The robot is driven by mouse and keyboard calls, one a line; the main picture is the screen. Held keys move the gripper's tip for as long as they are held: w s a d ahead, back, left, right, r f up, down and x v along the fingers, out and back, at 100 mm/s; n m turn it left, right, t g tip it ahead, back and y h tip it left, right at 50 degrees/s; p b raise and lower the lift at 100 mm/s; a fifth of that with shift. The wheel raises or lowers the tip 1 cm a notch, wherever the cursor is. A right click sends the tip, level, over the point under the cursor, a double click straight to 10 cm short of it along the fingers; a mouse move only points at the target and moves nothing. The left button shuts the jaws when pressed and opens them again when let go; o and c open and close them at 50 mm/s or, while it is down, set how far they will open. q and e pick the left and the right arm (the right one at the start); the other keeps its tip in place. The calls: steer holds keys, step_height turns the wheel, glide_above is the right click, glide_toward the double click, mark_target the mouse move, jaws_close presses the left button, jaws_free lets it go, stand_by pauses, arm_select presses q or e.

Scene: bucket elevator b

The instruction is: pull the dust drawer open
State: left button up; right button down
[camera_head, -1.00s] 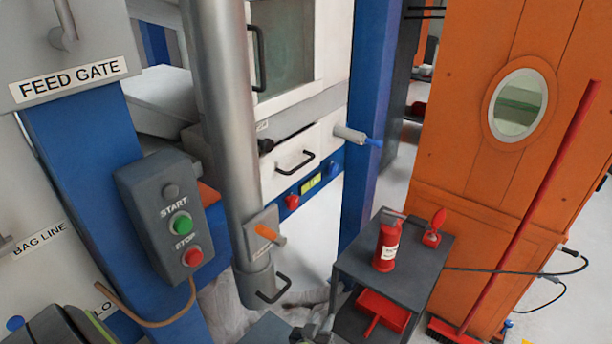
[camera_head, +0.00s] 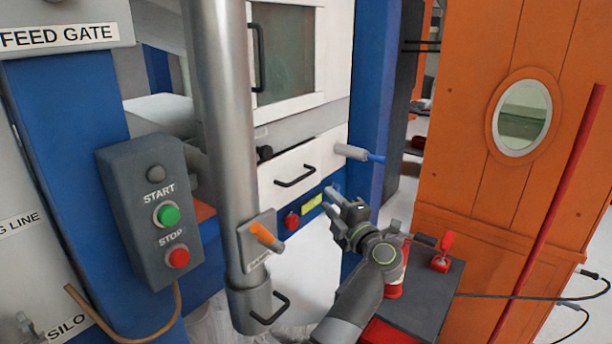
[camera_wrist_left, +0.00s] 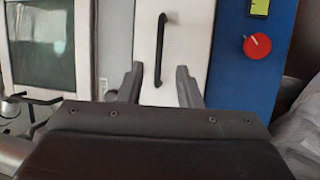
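The dust drawer appears to be the white front (camera_head: 318,156) in the blue and white machine, with a black bar handle (camera_head: 295,177). It looks closed. In the left wrist view the white front (camera_wrist_left: 178,30) and its black handle (camera_wrist_left: 160,50) are straight ahead, the handle showing between my fingers. My left gripper (camera_head: 342,204) is open and empty, to the right of and below the handle in the head view, apart from it. It also shows in the left wrist view (camera_wrist_left: 159,78). My right gripper is not in view.
A grey pipe (camera_head: 222,130) with an orange lever (camera_head: 266,237) stands left of the drawer. A blue post (camera_head: 370,110) and a grey knob (camera_head: 350,152) are at its right. A red knob (camera_head: 291,220) sits below. A dark cart (camera_head: 432,290) stands behind my arm.

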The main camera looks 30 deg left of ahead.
mark_target(306, 176)
arm_select(q)
steer(key=p+x, duration=0.1)
steer(key=x, duration=1.1)
steer(key=shift+w+a, duration=0.1)
steer(key=shift+w, duration=0.05)
jaws_close()
